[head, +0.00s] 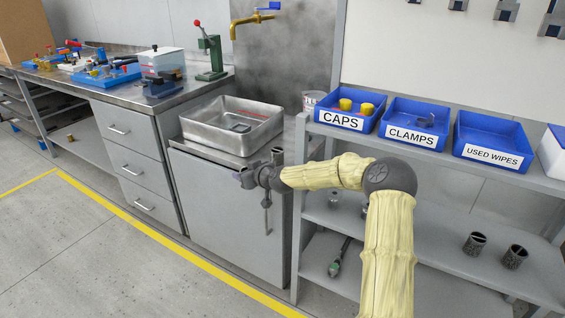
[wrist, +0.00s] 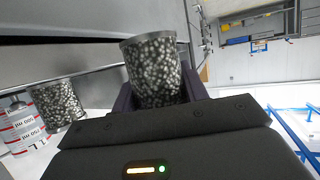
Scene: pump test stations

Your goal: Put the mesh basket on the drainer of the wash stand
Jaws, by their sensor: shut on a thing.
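The mesh basket (wrist: 152,68), a speckled dark cup with a grey rim, sits between the dark fingers of my gripper (head: 246,178) in the wrist view. My gripper is shut on it. In the head view my gripper is low in front of the wash stand (head: 228,205), and the held basket cannot be made out clearly there. A small dark cylinder (head: 277,155) shows just above my wrist; I cannot tell what it is. The wash stand has a steel basin (head: 205,132) and a narrow flat top, seemingly the drainer (head: 290,136), right of it, partly hidden by my arm.
A second mesh cup (wrist: 57,104) and a red-lettered container (wrist: 20,128) stand side by side in the wrist view. Blue bins of caps (head: 340,120), clamps (head: 411,136) and used wipes (head: 491,152) line the right rack. Two dark cups (head: 475,243) (head: 515,257) stand below.

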